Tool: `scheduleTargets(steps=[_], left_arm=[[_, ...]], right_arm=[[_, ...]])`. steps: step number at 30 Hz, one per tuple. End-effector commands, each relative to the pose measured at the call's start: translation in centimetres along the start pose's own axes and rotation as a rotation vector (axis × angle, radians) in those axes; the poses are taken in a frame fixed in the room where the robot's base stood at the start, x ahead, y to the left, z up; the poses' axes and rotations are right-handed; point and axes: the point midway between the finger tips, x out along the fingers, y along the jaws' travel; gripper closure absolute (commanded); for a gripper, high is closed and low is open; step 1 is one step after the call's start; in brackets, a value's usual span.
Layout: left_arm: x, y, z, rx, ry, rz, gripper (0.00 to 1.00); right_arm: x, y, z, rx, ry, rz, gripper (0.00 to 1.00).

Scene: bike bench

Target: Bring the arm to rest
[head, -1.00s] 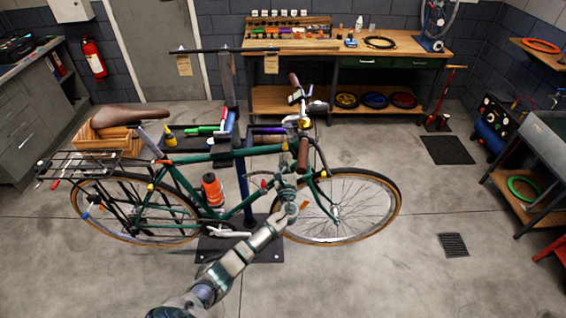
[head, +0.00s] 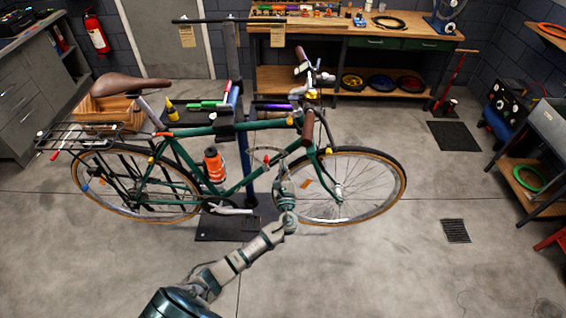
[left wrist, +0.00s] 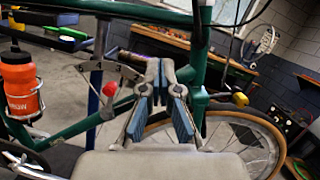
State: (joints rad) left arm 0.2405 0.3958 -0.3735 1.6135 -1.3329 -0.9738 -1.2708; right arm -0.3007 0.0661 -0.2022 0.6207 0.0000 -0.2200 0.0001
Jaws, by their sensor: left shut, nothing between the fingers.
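My left arm reaches up from the bottom of the head view. My left gripper (head: 281,168) is in front of the green bicycle (head: 177,156), near its front wheel and down tube. In the left wrist view the gripper's blue-padded fingers (left wrist: 161,66) are together with nothing between them. Green frame tubes (left wrist: 197,75) and the front wheel (left wrist: 240,145) show behind the fingers. I cannot tell whether the fingertips touch the bicycle. My right gripper is in neither view.
The bicycle hangs on a repair stand with a dark base plate (head: 222,228). An orange bottle (head: 214,165) sits in the frame; it also shows in the left wrist view (left wrist: 20,86). A wooden workbench (head: 400,39) stands behind.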

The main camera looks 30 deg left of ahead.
Motion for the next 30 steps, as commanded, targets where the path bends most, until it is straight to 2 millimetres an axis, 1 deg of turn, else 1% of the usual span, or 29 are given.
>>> scheduleTargets(steps=[2,5,11,14,15,17,19,20,21,23,24,26,27,29,30], left_arm=[[-0.2,-0.4,0.1,0.0,-0.002,-0.003,1.0],[-0.3,-0.6,0.2,0.001,-0.003,-0.004,1.0],[0.0,-0.1,0.0,-0.002,0.0,-0.001,1.0],[0.0,0.4,-0.9,-0.012,0.022,0.001,1.0],[-0.2,0.9,-1.9,-0.026,0.047,0.005,1.0],[-0.7,1.9,-4.3,-0.057,0.107,0.017,1.0],[-2.0,3.4,-8.2,-0.115,0.207,0.043,1.0],[-2.8,4.2,-10.3,-0.146,0.259,0.059,1.0],[-4.1,5.2,-13.0,-0.194,0.33,0.086,1.0],[-6.6,7.0,-17.2,-0.271,0.438,0.138,1.0],[-8.5,8.2,-19.8,-0.323,0.506,0.178,1.0],[-11.5,10.1,-23.4,-0.405,0.6,0.249,1.0],[-13.7,11.4,-25.6,-0.463,0.659,0.303,1.0],[-17.2,13.3,-28.7,-0.546,0.738,0.392,1.0],[-19.8,14.6,-30.6,-0.602,0.786,0.457,1.0]], right_arm=[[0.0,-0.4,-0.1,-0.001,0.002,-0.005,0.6],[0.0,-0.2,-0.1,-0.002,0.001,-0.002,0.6],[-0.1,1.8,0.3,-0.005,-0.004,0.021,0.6],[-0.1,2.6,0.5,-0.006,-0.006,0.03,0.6],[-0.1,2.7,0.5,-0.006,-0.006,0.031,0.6],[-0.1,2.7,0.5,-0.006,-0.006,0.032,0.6],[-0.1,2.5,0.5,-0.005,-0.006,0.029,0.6],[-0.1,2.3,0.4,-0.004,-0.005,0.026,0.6],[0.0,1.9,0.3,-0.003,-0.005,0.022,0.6],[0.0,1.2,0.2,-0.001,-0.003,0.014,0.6],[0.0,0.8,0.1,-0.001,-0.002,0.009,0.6],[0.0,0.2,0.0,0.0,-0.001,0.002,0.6],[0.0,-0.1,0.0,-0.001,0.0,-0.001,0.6],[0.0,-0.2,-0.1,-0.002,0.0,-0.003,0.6],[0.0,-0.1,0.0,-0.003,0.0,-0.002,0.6]])
